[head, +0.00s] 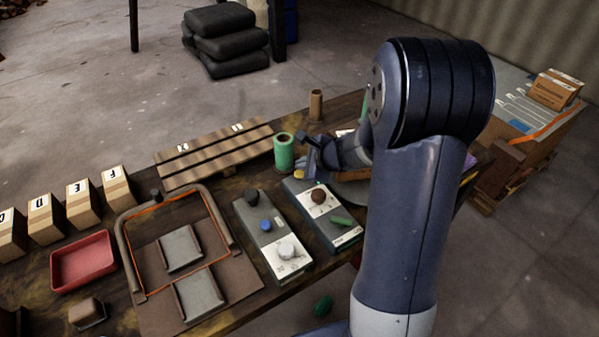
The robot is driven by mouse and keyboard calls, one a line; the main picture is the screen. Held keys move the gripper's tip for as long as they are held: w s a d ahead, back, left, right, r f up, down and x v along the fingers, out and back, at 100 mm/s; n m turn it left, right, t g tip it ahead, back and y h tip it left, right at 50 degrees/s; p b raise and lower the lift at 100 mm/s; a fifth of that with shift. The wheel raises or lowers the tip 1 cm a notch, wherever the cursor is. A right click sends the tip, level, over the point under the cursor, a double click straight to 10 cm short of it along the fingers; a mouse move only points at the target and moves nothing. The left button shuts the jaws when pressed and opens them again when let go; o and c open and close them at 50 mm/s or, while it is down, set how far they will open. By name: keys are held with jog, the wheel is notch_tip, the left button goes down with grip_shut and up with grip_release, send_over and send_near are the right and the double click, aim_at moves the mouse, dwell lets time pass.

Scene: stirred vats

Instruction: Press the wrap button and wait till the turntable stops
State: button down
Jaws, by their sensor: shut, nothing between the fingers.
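A grey control box (325,225) on the bench has a dark red-brown round knob (319,196), a green bar-shaped part (341,220) and a white label. A second grey box (262,240) to its left has a dark knob, a blue button (266,225) and a white dial (287,250). I cannot read which control is the wrap button. A round brown edge, possibly the turntable (352,192), shows beside my arm, which hides most of it. My gripper (312,170) is shut and empty, just beyond the red-brown knob; I cannot tell if it touches anything.
A green roll (284,152) and a brown tube (315,105) stand behind the boxes. A slatted wooden rack (213,153), a framed sealing tool (180,250), a red tray (83,262) and several lettered cartons lie left. A pallet with cartons (555,90) stands right.

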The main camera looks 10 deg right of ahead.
jog(key=shift+f+b, duration=0.4)
jog(key=shift+b, duration=0.1)
jog(key=shift+f+b, duration=0.6)
jog(key=shift+b, duration=0.05)
dwell(0.6)
jog(key=shift+r, duration=0.15)
jog(key=shift+r+p, duration=0.85)
